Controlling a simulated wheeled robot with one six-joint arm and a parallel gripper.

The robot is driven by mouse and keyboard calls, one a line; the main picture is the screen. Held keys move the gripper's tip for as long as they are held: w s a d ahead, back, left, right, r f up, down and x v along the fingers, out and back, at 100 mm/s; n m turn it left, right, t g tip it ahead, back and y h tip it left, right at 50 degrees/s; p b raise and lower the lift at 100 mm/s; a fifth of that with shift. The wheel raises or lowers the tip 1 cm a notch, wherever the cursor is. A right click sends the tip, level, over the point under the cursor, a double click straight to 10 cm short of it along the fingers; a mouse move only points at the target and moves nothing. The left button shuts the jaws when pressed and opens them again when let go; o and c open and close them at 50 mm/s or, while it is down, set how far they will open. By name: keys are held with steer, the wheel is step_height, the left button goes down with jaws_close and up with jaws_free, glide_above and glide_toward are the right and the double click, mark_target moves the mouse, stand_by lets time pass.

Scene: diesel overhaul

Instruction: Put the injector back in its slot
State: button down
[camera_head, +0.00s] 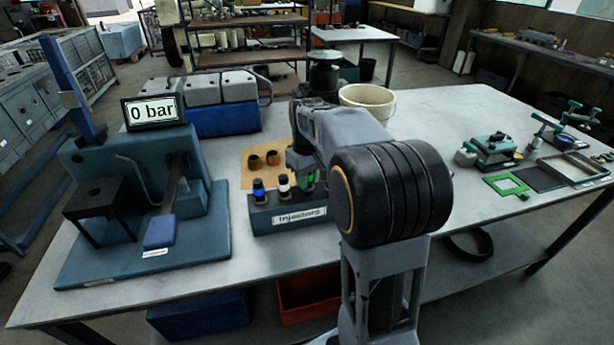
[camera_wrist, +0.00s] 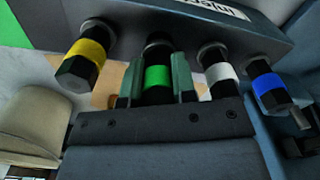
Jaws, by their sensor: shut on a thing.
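My gripper (camera_wrist: 158,80) is shut on the green-banded injector (camera_wrist: 157,77), with one finger on each side. In the head view my gripper (camera_head: 302,175) hangs over the right part of the injector rack (camera_head: 290,219), mostly hidden by my arm. The held injector's far end meets the rack (camera_wrist: 225,25) in line with the others; I cannot tell how deep it sits. The yellow-banded injector (camera_wrist: 84,55), white-banded injector (camera_wrist: 220,73) and blue-banded injector (camera_wrist: 268,87) stand in the rack beside it. The yellow one is hidden in the head view.
Behind the rack is a tan mat (camera_head: 250,179) with dark cups. A cream bucket (camera_head: 369,101) stands behind my arm. Green fixtures (camera_head: 491,150) lie right; the bench's middle right is clear.

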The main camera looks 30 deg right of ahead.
steer(key=shift+f+b, duration=0.4)
steer(key=shift+f, duration=0.35)
stand_by(0.3)
steer(key=shift+c, duration=2.3)
jaws_free()
steer(key=shift+r, duration=0.1)
steer(key=shift+r+p, duration=3.25)
steer(key=shift+r, duration=0.2)
